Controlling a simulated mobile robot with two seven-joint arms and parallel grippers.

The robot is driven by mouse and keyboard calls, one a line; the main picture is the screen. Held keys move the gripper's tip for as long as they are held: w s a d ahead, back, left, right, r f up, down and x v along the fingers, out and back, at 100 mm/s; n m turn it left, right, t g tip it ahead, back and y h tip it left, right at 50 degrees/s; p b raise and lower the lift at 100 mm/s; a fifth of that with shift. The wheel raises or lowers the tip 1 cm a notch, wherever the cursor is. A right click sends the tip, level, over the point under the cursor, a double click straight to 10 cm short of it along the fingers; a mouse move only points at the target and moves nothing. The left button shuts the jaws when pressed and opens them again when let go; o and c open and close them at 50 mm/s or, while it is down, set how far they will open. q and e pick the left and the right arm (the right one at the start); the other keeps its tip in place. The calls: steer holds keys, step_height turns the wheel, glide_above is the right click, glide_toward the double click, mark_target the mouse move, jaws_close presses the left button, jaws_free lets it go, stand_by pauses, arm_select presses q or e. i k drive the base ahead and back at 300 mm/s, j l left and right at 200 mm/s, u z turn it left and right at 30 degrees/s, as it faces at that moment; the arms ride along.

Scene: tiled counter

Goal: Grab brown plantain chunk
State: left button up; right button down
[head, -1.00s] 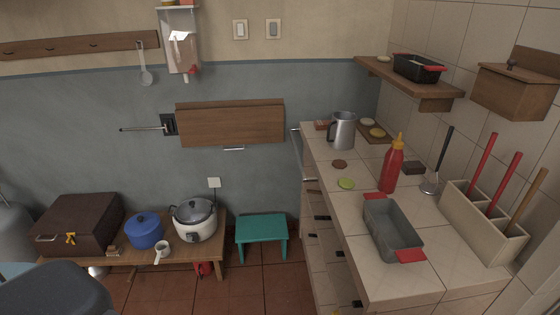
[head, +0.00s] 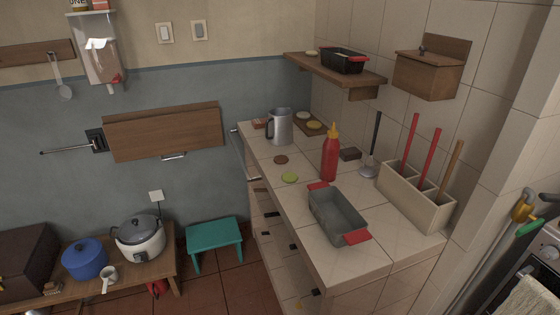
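A small round brown piece (head: 280,159), which looks like the brown plantain chunk, lies flat on the tiled counter (head: 355,262), in front of the metal pitcher. A similar green piece (head: 289,177) lies a little nearer. A yellow piece (head: 314,125) and a pale piece (head: 303,115) rest on a wooden board at the back of the counter. Neither of my grippers is in view.
A metal pitcher (head: 280,127), red sauce bottle (head: 330,155), grey loaf pan (head: 338,215) and utensil holder (head: 415,198) stand on the counter. A wooden shelf (head: 335,70) hangs above. A teal stool (head: 214,234) stands on the floor left of the counter.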

mark_target(280, 159)
steer(key=i+j+z, duration=0.3)
steer(key=i+j, duration=0.2)
steer(key=i+j+z, duration=0.2)
steer(key=j, duration=0.15)
steer(key=i+j+z, duration=0.15)
steer(key=j, duration=0.2)
steer(key=i+j+z, duration=0.15)
steer(key=j, duration=0.25)
steer(key=i+j+z, duration=0.35)
steer(key=j, duration=0.45)
steer(key=i, duration=0.05)
